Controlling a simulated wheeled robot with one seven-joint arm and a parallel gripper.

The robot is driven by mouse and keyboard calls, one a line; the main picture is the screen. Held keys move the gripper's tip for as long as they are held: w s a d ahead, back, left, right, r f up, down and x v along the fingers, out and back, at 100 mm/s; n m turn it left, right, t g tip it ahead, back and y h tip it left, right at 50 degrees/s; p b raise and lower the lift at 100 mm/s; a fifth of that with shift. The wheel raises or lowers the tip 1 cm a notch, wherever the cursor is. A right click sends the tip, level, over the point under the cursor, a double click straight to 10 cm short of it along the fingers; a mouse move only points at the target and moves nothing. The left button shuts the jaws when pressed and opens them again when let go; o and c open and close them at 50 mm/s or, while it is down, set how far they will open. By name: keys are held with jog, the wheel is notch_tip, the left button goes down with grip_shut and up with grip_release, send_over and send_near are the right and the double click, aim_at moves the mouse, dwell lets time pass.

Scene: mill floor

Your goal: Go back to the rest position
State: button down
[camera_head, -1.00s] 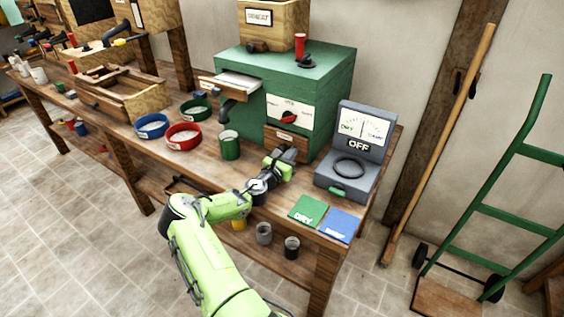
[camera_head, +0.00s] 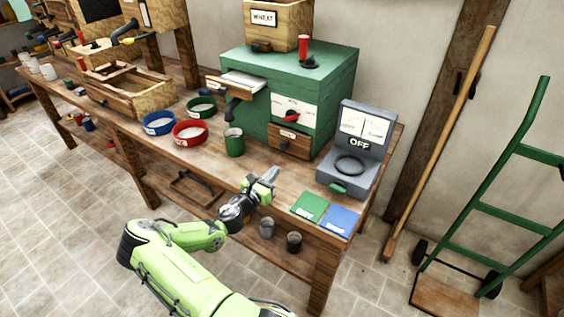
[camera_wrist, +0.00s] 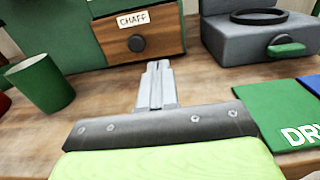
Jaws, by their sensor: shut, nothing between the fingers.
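My gripper (camera_head: 271,174) is shut and empty. In the head view it is over the front part of the workbench (camera_head: 255,182), left of the green card. In the wrist view my gripper (camera_wrist: 157,68) shows its fingers together, pointing toward the drawer labelled CHAFF (camera_wrist: 143,36), with bare wood around them. My green arm reaches up from the bottom of the head view.
A green mill (camera_head: 290,75) stands behind, with a green cup (camera_head: 234,145) to its front left. A grey meter marked OFF (camera_head: 352,160), a green card (camera_head: 309,207) and a blue card (camera_head: 340,220) are to the right. Red (camera_head: 190,133) and blue (camera_head: 158,123) bowls sit left.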

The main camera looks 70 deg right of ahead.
jog(key=shift+a, duration=0.3)
jog(key=shift+d+f, duration=0.1)
